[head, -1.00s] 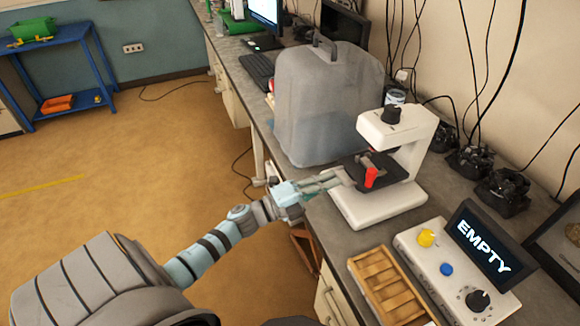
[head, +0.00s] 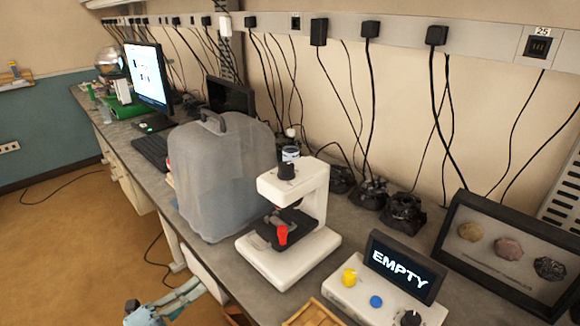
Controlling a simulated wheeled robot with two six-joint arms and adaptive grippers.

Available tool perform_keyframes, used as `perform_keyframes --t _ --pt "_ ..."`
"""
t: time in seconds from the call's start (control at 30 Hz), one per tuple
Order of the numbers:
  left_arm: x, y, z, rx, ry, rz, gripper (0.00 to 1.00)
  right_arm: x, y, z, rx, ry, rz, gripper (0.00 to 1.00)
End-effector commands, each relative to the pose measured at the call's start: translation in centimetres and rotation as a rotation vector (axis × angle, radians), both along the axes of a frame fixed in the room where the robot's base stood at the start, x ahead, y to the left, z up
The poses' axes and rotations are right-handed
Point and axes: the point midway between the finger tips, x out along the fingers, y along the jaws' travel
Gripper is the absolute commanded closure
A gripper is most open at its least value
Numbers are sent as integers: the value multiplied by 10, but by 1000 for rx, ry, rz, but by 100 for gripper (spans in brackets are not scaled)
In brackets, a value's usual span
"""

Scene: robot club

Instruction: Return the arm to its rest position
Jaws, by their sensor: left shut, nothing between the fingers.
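My left gripper (head: 192,291) shows at the bottom edge of the head view, left of centre. It is shut and empty, beside the front edge of the bench and apart from the microscope. Most of the left arm is below the picture. The white microscope (head: 290,215) stands upright on the bench, with a red part (head: 282,235) at its dark stage. My right gripper is not in view.
A translucent grey cover with a handle (head: 222,175) stands left of the microscope. A control box (head: 375,300) with a screen reading EMPTY (head: 402,268) is to the right. A wooden tray (head: 312,314) is partly cut off below. Open floor (head: 60,250) lies left of the bench.

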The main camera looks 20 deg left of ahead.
Motion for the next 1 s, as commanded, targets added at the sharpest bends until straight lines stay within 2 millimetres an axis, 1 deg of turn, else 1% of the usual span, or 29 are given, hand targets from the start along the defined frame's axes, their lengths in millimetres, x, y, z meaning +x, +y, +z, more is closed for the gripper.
perform_keyframes --t 0.07,0.13,0.17,0.23,0.27,0.3,0.37,0.4,0.43,0.47,0.5,0.57,0.6,0.63,0.67,0.7,0.77,0.8,0.83,0.9,1.0 --pt "0 1 -1 -22 17 0 100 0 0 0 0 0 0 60" --pt "6 12 -16 -81 113 40 100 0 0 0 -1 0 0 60" --pt "8 21 -27 -104 168 73 100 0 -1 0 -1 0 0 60" --pt "9 53 -68 -176 325 188 100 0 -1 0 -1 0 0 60" --pt "5 68 -91 -218 403 256 100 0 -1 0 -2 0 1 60" --pt "-4 89 -126 -286 510 358 100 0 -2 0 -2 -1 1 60" --pt "-29 117 -184 -401 670 529 100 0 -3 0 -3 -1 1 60" --pt "-53 129 -222 -479 771 644 100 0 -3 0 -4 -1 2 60" --pt "-73 135 -249 -535 842 729 100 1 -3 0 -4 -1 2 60" --pt "-95 138 -276 -592 911 812 100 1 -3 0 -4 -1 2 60" --pt "-127 138 -309 -661 1000 921 100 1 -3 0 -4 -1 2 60" --pt "-178 126 -354 -756 1127 1079 100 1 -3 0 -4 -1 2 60" --pt "-213 111 -380 -812 1210 1175 100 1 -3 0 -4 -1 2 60" --pt "-238 97 -397 -847 1269 1241 100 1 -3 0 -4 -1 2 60" --pt "-261 82 -411 -877 1326 1300 100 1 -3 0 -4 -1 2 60" --pt "-290 59 -426 -909 1395 1364 100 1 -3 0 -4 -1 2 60" --pt "-322 23 -442 -936 1486 1423 100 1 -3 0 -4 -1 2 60" --pt "-336 0 -449 -952 1532 1438 100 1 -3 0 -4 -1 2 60" --pt "-341 -15 -452 -965 1556 1439 100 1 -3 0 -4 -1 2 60" --pt "-343 -42 -456 -994 1588 1428 100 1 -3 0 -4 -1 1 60" --pt "-340 -56 -457 -1013 1598 1414 100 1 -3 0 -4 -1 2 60"
